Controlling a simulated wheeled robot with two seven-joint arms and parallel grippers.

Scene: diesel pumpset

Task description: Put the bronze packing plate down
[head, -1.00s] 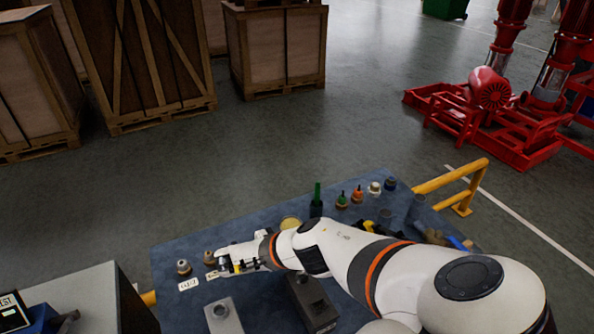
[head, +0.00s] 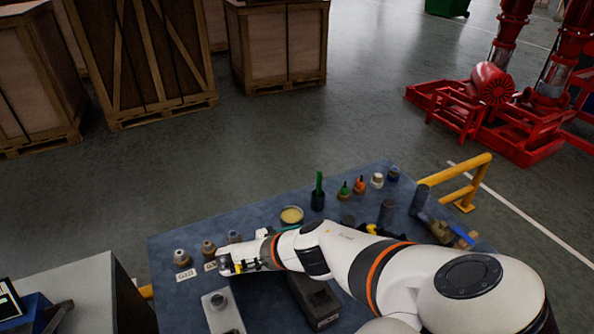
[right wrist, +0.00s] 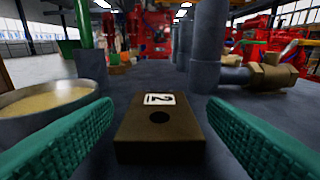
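The bronze packing plate, as I take it, is a flat brown block (right wrist: 160,142) in the right wrist view, with a white label marked 2 and a dark round hole. It lies flat and looks to rest on the blue table top. My right gripper (right wrist: 160,107) is open. Its green ribbed fingers stand on either side of the block, with a visible gap on each side. In the head view my right arm hides the block and most of the gripper. A sliver of green finger shows above the arm. My left gripper is not in view.
A bowl of yellowish content (right wrist: 50,105) stands close to the left finger. Upright grey pipes (right wrist: 205,50) and a brass valve (right wrist: 268,76) stand beyond the block.

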